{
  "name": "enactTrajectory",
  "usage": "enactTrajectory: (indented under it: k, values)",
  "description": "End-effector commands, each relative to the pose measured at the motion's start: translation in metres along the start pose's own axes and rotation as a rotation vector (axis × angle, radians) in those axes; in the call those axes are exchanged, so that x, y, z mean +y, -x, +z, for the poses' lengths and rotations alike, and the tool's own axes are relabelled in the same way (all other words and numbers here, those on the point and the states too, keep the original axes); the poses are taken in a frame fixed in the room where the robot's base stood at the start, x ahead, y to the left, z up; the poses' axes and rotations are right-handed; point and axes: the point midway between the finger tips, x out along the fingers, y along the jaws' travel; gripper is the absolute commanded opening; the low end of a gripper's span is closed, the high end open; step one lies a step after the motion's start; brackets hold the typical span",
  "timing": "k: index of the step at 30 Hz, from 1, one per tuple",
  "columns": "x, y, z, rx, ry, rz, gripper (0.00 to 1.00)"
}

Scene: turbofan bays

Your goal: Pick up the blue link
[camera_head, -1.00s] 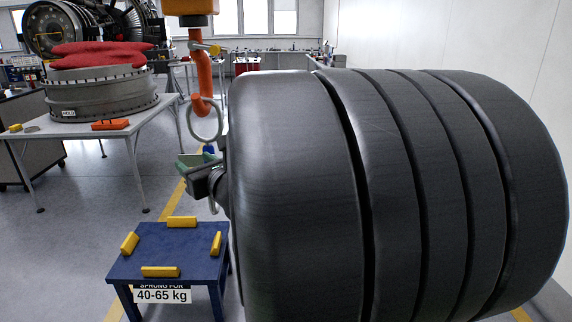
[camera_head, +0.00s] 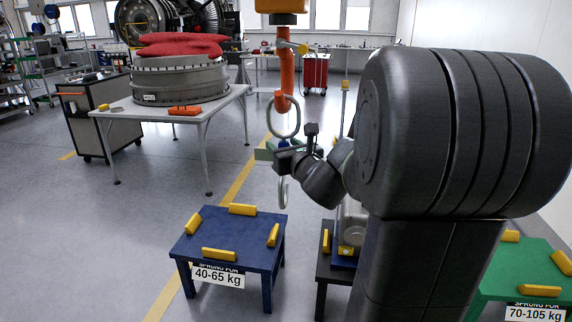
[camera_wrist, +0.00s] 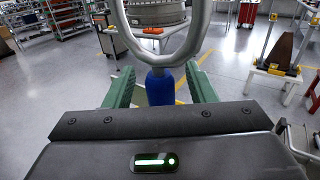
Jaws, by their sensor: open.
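The blue link (camera_wrist: 160,87) hangs upright under a grey metal ring in the wrist view, between my gripper's two green fingers. Gaps show on both sides of it, so my gripper (camera_wrist: 161,88) is open around it. In the head view a small part of the blue link (camera_head: 284,143) shows below the grey ring (camera_head: 283,117), which hangs from the orange hook (camera_head: 285,75). My gripper (camera_head: 267,154) is at the link's height there and partly hides it. A grey hook (camera_head: 283,191) hangs below my gripper.
A blue stand (camera_head: 228,243) marked 40-65 kg with yellow blocks is below. A green stand (camera_head: 520,270) marked 70-105 kg is at the right. A dark stand is partly hidden by my arm. A grey table (camera_head: 222,100) holds a large metal ring with red covers.

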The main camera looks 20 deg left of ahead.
Motion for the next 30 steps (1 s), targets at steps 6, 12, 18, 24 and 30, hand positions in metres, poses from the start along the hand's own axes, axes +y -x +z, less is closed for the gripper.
enactTrajectory:
  k: [6, 12, 18, 24, 30]
  values:
    - [-0.0001, 0.0003, -0.0001, 0.000, 0.000, 0.000, 0.23]
    - [-0.0002, 0.0004, -0.0002, 0.000, 0.000, 0.000, 0.00]
    - [-0.0002, 0.0004, -0.0002, 0.001, 0.000, 0.000, 0.00]
    - [-0.0002, 0.0005, -0.0003, 0.001, 0.000, 0.000, 0.00]
    - [-0.0003, 0.0005, -0.0003, 0.001, 0.000, -0.001, 0.00]
